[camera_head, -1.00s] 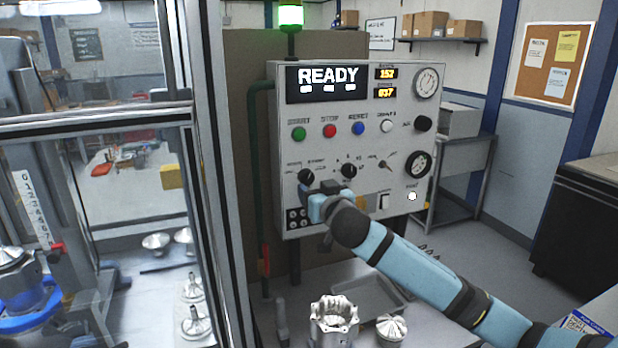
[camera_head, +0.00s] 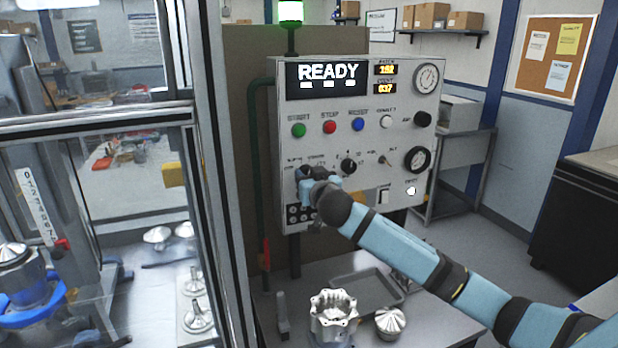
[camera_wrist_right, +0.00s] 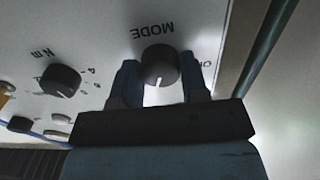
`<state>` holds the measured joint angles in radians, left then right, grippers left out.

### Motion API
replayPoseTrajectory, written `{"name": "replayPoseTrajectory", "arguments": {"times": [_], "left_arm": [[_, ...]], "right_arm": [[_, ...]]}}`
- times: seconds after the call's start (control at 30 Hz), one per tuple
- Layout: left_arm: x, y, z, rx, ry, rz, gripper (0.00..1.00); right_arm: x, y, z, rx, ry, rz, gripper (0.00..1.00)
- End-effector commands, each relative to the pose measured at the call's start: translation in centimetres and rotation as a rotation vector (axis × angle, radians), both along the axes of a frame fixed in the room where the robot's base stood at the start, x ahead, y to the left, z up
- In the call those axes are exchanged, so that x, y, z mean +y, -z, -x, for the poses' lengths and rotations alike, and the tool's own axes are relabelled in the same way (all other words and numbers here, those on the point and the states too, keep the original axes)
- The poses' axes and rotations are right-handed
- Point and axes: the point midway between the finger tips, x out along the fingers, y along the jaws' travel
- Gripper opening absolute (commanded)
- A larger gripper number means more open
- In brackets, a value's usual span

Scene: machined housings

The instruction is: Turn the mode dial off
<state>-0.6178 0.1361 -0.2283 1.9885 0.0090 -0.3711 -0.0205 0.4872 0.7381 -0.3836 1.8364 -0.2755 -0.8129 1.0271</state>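The mode dial (camera_wrist_right: 160,65) is a round dark knob with a white pointer line, under an upside-down MODE label in the right wrist view. Its pointer faces the bottom of that view, toward my gripper. My right gripper (camera_wrist_right: 161,78) has one finger on each side of the knob, with narrow gaps that look open; contact is hard to judge. In the head view my right gripper (camera_head: 305,178) is at the lower left of the grey control panel (camera_head: 345,115) and covers most of the dial. My left gripper is not in view.
A second dark knob (camera_wrist_right: 60,80) sits beside the mode dial. The panel also carries coloured buttons, a toggle, gauges and a READY display (camera_head: 328,78). A glass-walled frame (camera_head: 215,150) stands at left. A machined housing (camera_head: 333,315) and grey tray (camera_head: 366,290) are below.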

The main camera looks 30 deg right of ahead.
Motion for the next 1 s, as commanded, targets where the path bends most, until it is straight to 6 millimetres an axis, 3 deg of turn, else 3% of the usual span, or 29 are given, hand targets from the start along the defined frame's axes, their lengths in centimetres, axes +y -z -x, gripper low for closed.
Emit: {"name": "replayPoseTrajectory", "arguments": {"times": [0.43,1.0], "left_arm": [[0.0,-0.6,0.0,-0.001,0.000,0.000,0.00],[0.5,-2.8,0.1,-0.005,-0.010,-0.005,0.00]], "right_arm": [[0.0,-0.1,0.0,0.026,0.000,0.108,0.17],[-0.1,-0.3,0.0,0.146,0.000,0.605,0.17]]}}
